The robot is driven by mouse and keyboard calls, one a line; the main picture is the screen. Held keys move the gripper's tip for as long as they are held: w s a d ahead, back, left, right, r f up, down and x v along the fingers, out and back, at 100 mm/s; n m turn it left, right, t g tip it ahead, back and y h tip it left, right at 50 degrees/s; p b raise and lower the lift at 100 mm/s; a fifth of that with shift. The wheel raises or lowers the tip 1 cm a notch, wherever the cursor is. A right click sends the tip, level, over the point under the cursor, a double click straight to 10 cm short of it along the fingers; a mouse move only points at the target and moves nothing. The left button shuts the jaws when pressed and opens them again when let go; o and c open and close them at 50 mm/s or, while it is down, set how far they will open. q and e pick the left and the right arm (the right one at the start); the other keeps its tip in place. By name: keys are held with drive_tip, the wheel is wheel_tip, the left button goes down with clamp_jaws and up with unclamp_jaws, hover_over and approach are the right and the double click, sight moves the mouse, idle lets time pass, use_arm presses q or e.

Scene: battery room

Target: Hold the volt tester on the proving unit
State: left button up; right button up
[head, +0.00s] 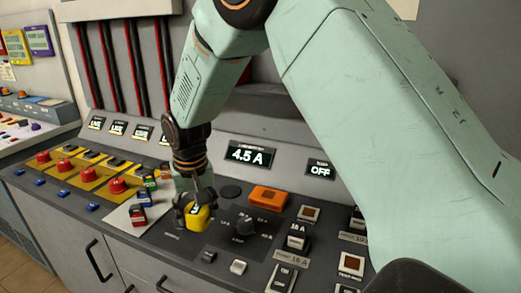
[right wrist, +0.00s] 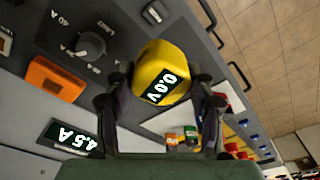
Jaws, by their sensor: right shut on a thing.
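The volt tester (head: 199,219) is a small yellow block. Its display reads 0.0 V in the right wrist view (right wrist: 163,80). My right gripper (head: 193,208) is shut on it, with a finger on either side, over the front of the sloping console. I cannot tell whether its underside touches the panel. An orange box with a dark window (head: 268,198), which looks like the proving unit, sits on the console to the right of the tester, apart from it. It also shows in the right wrist view (right wrist: 55,84). My left gripper is not in view.
A black rotary knob (head: 244,225) stands between the tester and switches (head: 297,238) at the right. A pale plate (head: 125,217) with small coloured blocks and red buttons (head: 117,185) lie left. Displays read 4.5 A (head: 251,154) and OFF (head: 320,170).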

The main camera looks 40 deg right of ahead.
use_arm(q)
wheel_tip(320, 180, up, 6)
drive_tip(key=p, duration=0.5)
use_arm(e)
drive_tip(key=w+d+r+m, duration=0.1)
drive_tip(key=d+m, duration=0.2)
drive_tip(key=d, duration=0.9)
drive_tip(key=w+d+r+m, duration=0.1)
drive_tip(key=d+m, duration=0.3)
drive_tip(key=d, duration=0.9)
drive_tip(key=shift+w+r+h, duration=0.3)
drive_tip(key=shift+w+r, duration=0.05)
drive_tip(key=shift+w, duration=0.4)
drive_tip(key=shift+d+f, duration=0.1)
wheel_tip(320, 180, down, 6)
drive_tip(key=b, duration=0.6)
drive_tip(key=shift+w+p, duration=0.1)
drive_tip(key=shift+p, duration=0.4)
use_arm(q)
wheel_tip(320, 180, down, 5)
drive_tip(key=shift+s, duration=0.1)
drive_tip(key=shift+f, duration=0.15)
use_arm(e)
drive_tip(key=shift+f, duration=0.5)
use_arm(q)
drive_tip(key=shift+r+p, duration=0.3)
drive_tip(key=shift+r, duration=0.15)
use_arm(e)
drive_tip(key=shift+g, duration=0.3)
